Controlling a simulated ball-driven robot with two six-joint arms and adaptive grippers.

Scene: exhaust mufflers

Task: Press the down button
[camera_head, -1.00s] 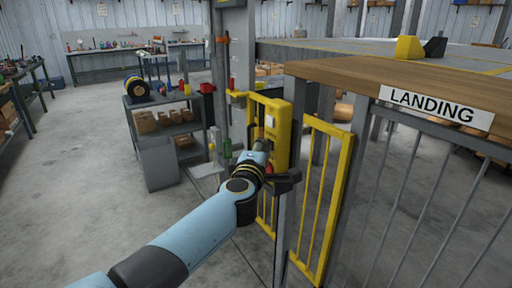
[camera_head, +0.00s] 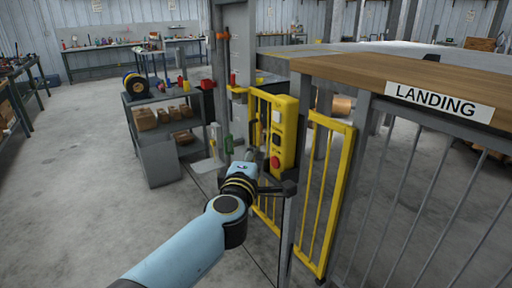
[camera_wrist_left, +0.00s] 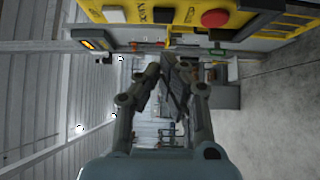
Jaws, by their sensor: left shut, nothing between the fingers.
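A yellow control box (camera_head: 286,120) is fixed at the gate post. It carries a pale upper button (camera_head: 276,116), a black middle button (camera_head: 276,139) and a red round button (camera_head: 275,162) low down. The same buttons show along the top of the left wrist view: pale (camera_wrist_left: 113,14), black (camera_wrist_left: 163,14), red (camera_wrist_left: 214,18). My right gripper is out of view.
Yellow gate bars (camera_head: 322,190) and a grey railing stand right of the box, under the wooden landing edge (camera_head: 400,80). A grey shelf cart (camera_head: 150,155) with cardboard boxes stands behind at left. The concrete floor at left is clear.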

